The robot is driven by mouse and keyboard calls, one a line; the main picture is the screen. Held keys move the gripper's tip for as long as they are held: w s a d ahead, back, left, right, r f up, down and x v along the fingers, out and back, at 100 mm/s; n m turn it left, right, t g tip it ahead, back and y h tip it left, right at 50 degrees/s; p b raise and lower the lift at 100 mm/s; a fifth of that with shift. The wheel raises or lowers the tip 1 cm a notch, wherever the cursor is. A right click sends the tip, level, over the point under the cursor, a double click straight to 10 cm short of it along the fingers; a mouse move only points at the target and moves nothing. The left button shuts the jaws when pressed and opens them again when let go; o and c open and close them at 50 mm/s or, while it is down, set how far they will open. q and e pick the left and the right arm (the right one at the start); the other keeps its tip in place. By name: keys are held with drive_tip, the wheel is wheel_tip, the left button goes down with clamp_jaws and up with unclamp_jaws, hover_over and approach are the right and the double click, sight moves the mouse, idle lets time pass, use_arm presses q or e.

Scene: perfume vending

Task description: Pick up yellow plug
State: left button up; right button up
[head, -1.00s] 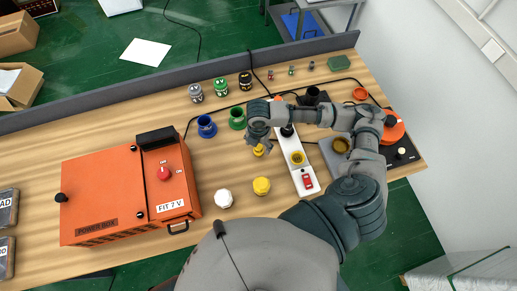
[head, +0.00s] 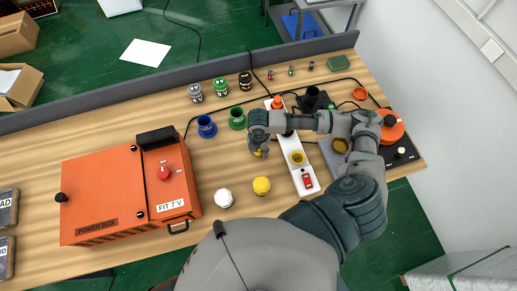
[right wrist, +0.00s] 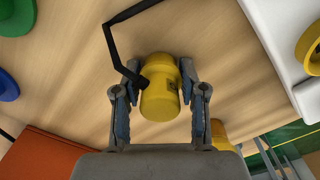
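A yellow plug (right wrist: 160,88) is between the two fingers of my right gripper (right wrist: 160,75) in the right wrist view. The fingertips lie close along both its sides; I cannot tell whether they touch it. In the head view the right gripper (head: 259,148) points down over the table, and the yellow plug (head: 262,154) shows partly under it, left of the white power strip (head: 298,162). A second yellow piece (head: 261,186) stands nearer on the table, with part of a yellow thing (right wrist: 219,132) behind the right finger. My left gripper is not in view.
An orange power box (head: 105,200) stands at left. A white piece (head: 223,198) is beside the nearer yellow one. Blue (head: 207,127) and green (head: 237,118) sockets and several dark-lettered jars are further back. The wooden table between box and strip has some free room.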

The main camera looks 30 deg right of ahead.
wheel_tip(320, 180, up, 10)
drive_tip(key=shift+r, duration=0.1)
drive_tip(key=o, duration=0.6)
drive_tip(key=c, duration=0.7)
drive_tip(key=shift+p, duration=0.35)
